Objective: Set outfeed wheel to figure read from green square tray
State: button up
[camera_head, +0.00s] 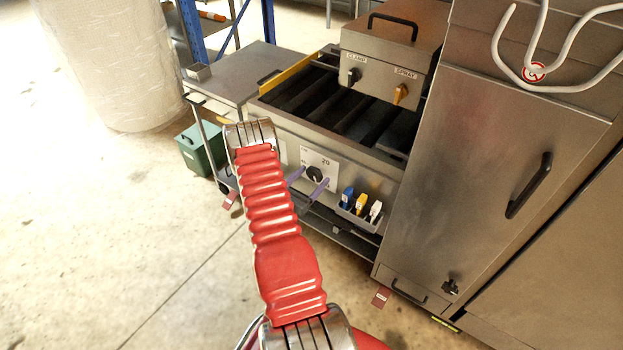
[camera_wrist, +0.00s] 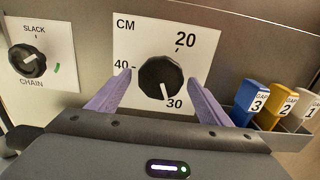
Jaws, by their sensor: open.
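A black knob (camera_wrist: 160,78) sits on a white plate (camera_wrist: 205,28) marked CM, with 20 at upper right, 30 at the bottom and 40 at left. Its white pointer line is directed down, at the 30. The word outfeed does not show on this plate. The knob is also in the head view (camera_head: 314,174), partly among my fingers. My gripper (camera_wrist: 159,82) is open, with its purple fingers on either side of the knob; I cannot tell whether they touch it. No green square tray is recognisable in either view.
A SLACK/CHAIN knob (camera_wrist: 27,61) is left of the plate. Blue, yellow and white gap tags (camera_wrist: 252,98) stand in a holder at right. A machine box with CLAMP and SPRAY knobs (camera_head: 401,94) is above. A green box (camera_head: 190,157) stands on the floor at left.

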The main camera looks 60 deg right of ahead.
jog(key=c, duration=1)
jog(key=shift+n, duration=0.6)
jog(key=o, duration=1)
